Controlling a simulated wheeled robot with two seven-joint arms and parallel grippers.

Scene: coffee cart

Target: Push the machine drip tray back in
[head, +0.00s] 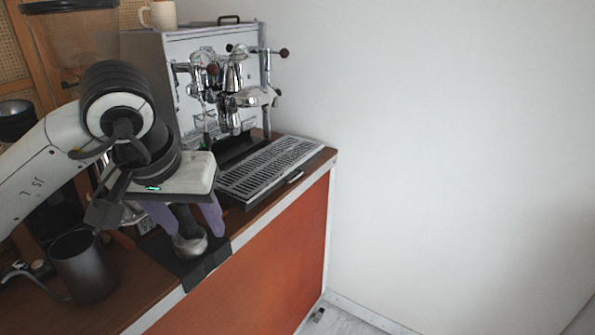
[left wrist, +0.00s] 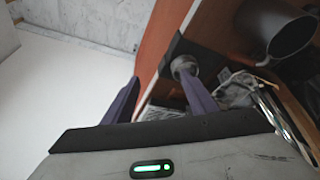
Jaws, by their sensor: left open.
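The drip tray (head: 268,168) is a flat slotted metal grate with a small front handle (head: 293,177). It juts out from the base of the espresso machine (head: 185,85) toward the counter's front edge. My left gripper (head: 188,222) is open, its purple fingers pointing down, to the left of the tray and apart from it. In the left wrist view the two fingers (left wrist: 155,102) are spread with nothing clearly held between them. My right gripper is not in view.
A metal tamper (head: 190,243) stands on a black mat (head: 207,266) just under my left gripper. A dark pitcher (head: 84,266) stands at the left of the counter. A mug (head: 160,14) sits on the machine. Free space lies right of the cart.

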